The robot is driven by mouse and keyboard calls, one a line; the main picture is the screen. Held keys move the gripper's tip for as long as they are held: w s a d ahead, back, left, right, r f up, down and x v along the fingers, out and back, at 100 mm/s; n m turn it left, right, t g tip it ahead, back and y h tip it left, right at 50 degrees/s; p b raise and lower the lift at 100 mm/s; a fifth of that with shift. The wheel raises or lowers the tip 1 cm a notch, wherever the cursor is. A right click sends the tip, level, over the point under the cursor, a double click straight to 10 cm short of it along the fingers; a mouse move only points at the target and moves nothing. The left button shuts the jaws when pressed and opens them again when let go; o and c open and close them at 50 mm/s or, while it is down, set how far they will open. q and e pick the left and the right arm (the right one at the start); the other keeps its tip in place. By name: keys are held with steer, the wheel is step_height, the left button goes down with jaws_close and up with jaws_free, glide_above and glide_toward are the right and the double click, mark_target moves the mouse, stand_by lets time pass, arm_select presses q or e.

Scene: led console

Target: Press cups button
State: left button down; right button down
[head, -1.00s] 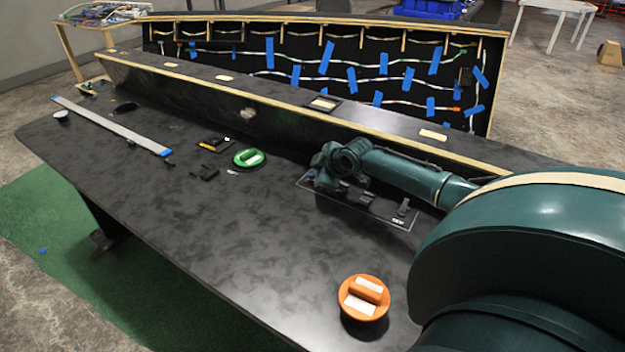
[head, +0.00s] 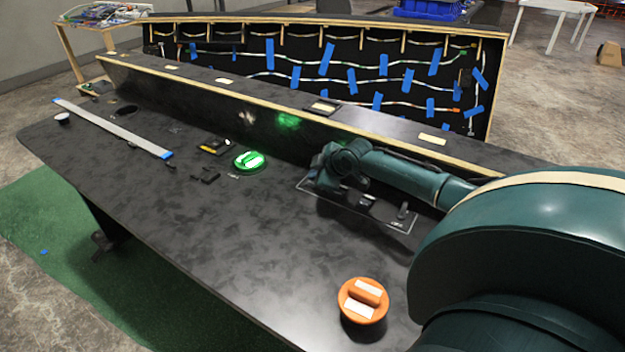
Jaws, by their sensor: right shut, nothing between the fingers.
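My right arm comes in from the right. Its gripper (head: 322,178) is shut and empty, at the far left end of a dark panel (head: 384,216) with small switches and buttons on it. The wrist hides that end of the panel, so I cannot tell which button the fingertips touch. No label reading "cups" is legible. A round green button (head: 249,161) to the left of the gripper is glowing, with a green reflection on the console's upright face. My left gripper is not in view.
The dark console table (head: 200,250) is mostly bare in front. A long grey strip with blue ends (head: 110,128) and a small black device (head: 215,146) lie at left. A raised ledge (head: 300,110) runs behind the gripper.

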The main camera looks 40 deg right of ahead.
step_height(320, 180, up, 6)
steer(key=p, duration=0.6)
stand_by(0.4)
steer(key=shift+f, duration=0.1)
